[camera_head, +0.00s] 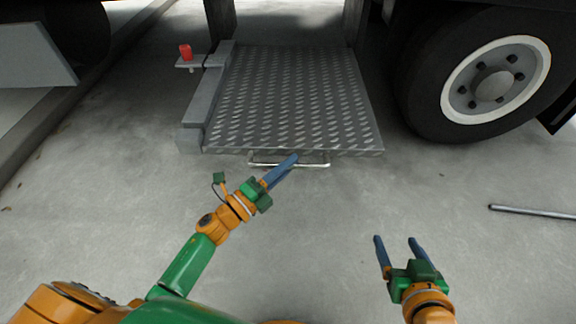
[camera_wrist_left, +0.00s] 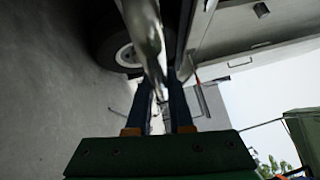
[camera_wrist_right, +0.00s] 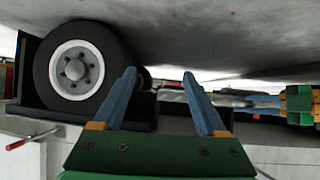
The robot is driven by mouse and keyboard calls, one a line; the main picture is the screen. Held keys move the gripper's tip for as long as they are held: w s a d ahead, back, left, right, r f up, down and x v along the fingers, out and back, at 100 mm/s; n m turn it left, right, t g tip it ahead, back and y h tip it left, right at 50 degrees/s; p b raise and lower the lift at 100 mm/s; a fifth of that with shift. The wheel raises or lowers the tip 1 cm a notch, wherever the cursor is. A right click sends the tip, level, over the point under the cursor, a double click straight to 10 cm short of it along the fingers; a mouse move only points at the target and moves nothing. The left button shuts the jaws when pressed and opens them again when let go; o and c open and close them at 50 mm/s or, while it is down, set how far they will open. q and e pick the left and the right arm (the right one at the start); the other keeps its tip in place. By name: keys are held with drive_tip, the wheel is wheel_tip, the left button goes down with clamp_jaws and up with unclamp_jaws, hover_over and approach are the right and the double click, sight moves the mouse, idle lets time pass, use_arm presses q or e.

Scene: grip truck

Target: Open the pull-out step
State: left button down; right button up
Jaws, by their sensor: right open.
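The pull-out step (camera_head: 290,100) is a grey tread-plate panel lying low between the truck's wheels. Its metal bar handle (camera_head: 318,165) runs along the near edge. My left gripper (camera_head: 294,158) is at the middle of this handle, with its fingers close together. In the left wrist view the shiny handle (camera_wrist_left: 145,35) passes between the narrowly spaced fingertips, and the gripper looks shut on it. My right gripper (camera_head: 396,239) is open and empty, low over the floor to the right and nearer me; its fingers (camera_wrist_right: 160,76) stand apart in the right wrist view.
A truck wheel (camera_head: 494,72) stands right of the step. A grey side rail (camera_head: 205,104) and a small red knob (camera_head: 185,51) on a bracket are at its left. A metal rod (camera_head: 532,211) lies at the far right. The concrete floor (camera_head: 330,215) before the step is clear.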

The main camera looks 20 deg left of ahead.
use_arm(q)
drive_tip(key=shift+s+d+f, duration=0.1)
drive_tip(key=shift+d+f, duration=0.05)
drive_tip(key=c, duration=0.8)
unclamp_jaws()
use_arm(e)
drive_tip(key=shift+s, duration=0.1)
use_arm(q)
drive_tip(key=r+v, duration=0.1)
drive_tip(key=v, duration=0.6)
drive_tip(key=shift+f+p, duration=0.35)
drive_tip(key=shift+p, duration=0.1)
use_arm(e)
drive_tip(key=s+d+f+g, duration=0.1)
drive_tip(key=s+f+g, duration=0.2)
drive_tip(key=s+f, duration=0.1)
drive_tip(key=shift+s+d+f+g+h, duration=0.25)
drive_tip(key=shift+s+d+g+h, duration=0.05)
drive_tip(key=shift+g+h, duration=0.1)
use_arm(q)
drive_tip(key=shift+s, duration=0.15)
